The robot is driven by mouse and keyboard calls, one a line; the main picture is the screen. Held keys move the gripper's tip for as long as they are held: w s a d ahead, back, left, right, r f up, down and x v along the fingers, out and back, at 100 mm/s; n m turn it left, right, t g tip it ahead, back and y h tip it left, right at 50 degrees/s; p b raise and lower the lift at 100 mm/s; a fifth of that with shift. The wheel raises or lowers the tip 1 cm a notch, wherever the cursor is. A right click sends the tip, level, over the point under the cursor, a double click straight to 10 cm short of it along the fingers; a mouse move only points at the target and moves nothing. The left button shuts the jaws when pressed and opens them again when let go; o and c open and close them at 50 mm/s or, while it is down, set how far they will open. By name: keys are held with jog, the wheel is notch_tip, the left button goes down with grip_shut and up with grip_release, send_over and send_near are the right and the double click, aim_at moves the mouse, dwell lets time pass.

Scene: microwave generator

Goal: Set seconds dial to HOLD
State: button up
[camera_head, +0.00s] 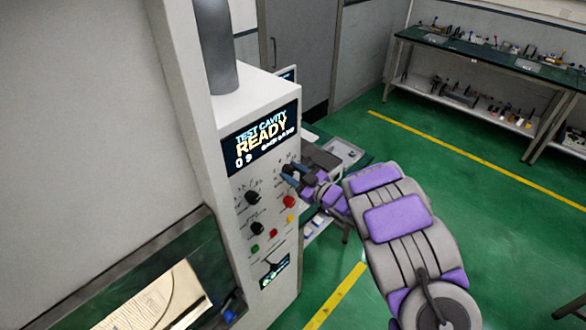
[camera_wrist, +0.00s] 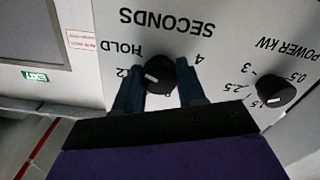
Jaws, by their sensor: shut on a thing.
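The black seconds dial (camera_wrist: 163,72) is on the white panel, under upside-down SECONDS lettering in the wrist view. Its white pointer mark is on the picture's left side, seemingly nearer the 12 label than the HOLD label (camera_wrist: 122,48); the exact setting is hard to tell. My gripper (camera_wrist: 160,84) has one blue finger on each side of the dial and is shut on it. In the head view, my gripper (camera_head: 291,172) is at the panel's upper right, hiding most of this dial.
The panel display (camera_head: 262,139) reads TEST CAVITY READY. A black power knob (camera_wrist: 273,91) is right of my gripper in the wrist view. A red button (camera_head: 289,202) is below my gripper in the head view. A cluttered bench (camera_head: 480,50) stands far off; green floor is open between.

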jog(key=shift+m, duration=0.3)
jog(key=o, duration=1.1)
jog(key=shift+c, duration=0.2)
jog(key=b+v, duration=0.1)
jog(key=v, duration=1.6)
jog(key=shift+b, duration=0.35)
jog(key=shift+s+d, duration=0.1)
jog(key=shift+f, duration=0.1)
